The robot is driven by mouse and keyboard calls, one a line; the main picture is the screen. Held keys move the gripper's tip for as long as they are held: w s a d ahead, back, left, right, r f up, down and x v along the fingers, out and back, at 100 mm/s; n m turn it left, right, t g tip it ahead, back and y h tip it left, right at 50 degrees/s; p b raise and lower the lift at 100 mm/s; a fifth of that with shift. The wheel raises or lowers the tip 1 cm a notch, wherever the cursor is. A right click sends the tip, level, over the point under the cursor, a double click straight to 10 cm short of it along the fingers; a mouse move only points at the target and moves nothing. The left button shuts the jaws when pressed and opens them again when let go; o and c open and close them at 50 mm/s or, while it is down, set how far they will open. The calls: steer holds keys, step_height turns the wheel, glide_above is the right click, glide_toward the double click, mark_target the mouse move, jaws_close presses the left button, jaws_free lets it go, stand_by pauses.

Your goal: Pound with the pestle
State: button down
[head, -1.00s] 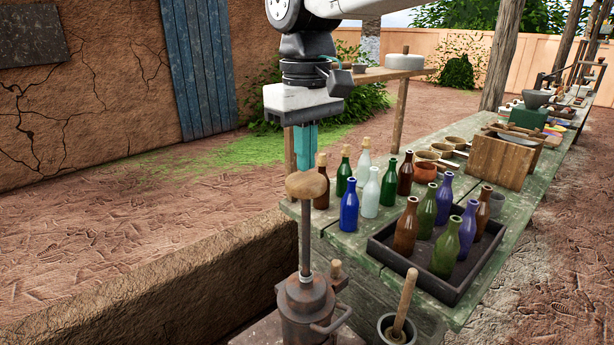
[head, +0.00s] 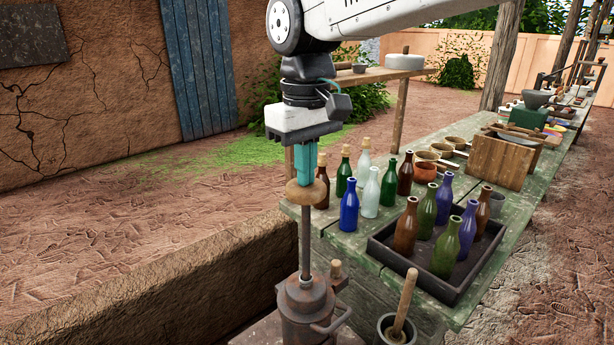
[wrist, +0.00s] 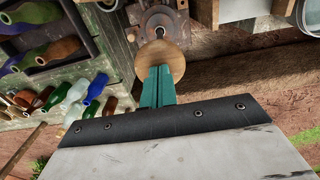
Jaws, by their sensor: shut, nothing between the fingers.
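The wooden pestle (head: 404,297) leans in a dark mortar (head: 385,334) at the bottom of the head view, right of my gripper. My gripper (head: 305,183) is shut and empty, pointing down. Its teal fingers overlap a round wooden knob (head: 306,198) on top of an upright metal rod (head: 305,245). The rod goes down into a rusty metal pot (head: 307,306). In the wrist view the fingertips (wrist: 158,72) are at the near edge of the knob (wrist: 160,58). Whether they press on it I cannot tell. The pot (wrist: 158,22) shows beyond it.
A green wooden table (head: 340,245) stands to the right with several bottles, some in a dark tray (head: 430,282). A low mud wall (head: 150,290) runs along the left. Open ground (head: 120,215) lies beyond it.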

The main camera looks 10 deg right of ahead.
step_height(320, 180, down, 16)
steer(key=shift+f, duration=0.2)
step_height(320, 180, up, 19)
steer(key=shift+r, duration=0.1)
stand_by(1.2)
stand_by(3.5)
stand_by(0.3)
steer(key=shift+r, duration=2.45)
